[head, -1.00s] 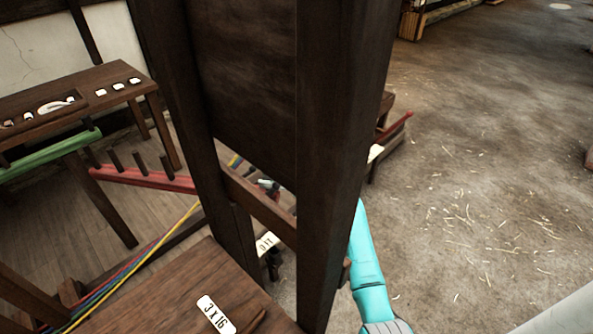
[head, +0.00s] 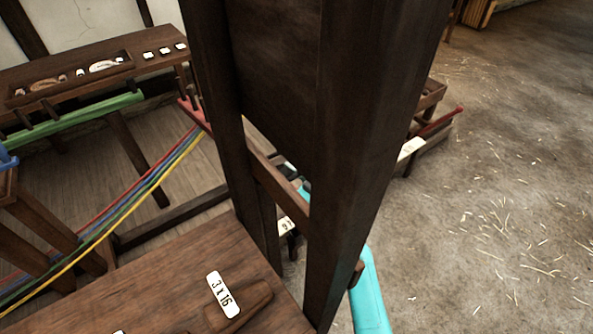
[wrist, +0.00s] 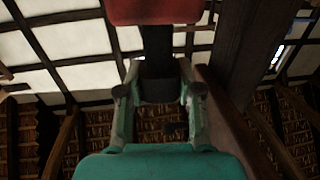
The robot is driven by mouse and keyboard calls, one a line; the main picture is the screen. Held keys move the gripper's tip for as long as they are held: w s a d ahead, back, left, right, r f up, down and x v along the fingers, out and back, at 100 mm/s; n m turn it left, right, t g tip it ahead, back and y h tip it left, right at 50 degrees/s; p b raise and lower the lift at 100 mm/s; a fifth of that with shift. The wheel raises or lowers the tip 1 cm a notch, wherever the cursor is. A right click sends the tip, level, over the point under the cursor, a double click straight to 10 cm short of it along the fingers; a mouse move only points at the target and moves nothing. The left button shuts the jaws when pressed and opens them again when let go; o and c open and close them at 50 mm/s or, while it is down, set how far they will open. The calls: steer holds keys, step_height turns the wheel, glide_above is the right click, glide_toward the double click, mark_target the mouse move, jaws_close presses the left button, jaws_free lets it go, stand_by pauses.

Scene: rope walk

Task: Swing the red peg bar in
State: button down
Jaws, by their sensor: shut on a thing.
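The red peg bar (head: 196,114) shows in the head view left of the dark upright post, with dark pegs standing on it. Its right part is hidden behind the post. In the wrist view a red bar end (wrist: 155,10) crosses the top, with a dark handle (wrist: 158,55) below it. My gripper (wrist: 160,92) is shut on this dark handle, its teal fingers on either side. In the head view the post hides my gripper; only teal parts of my arm show beside and behind the post.
A dark upright frame (head: 355,150) stands close in front. A green peg bar (head: 75,120) lies below a bench (head: 100,70) at left. Coloured ropes (head: 130,205) slant across the lower left. A table with a "3 x 16" tag (head: 222,294) is near. Open floor (head: 500,200) lies right.

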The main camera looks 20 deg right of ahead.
steer(key=shift+a, duration=0.1)
stand_by(0.4)
steer(key=c, duration=0.7)
jaws_free()
steer(key=shift+c, duration=0.2)
steer(key=v, duration=1.2)
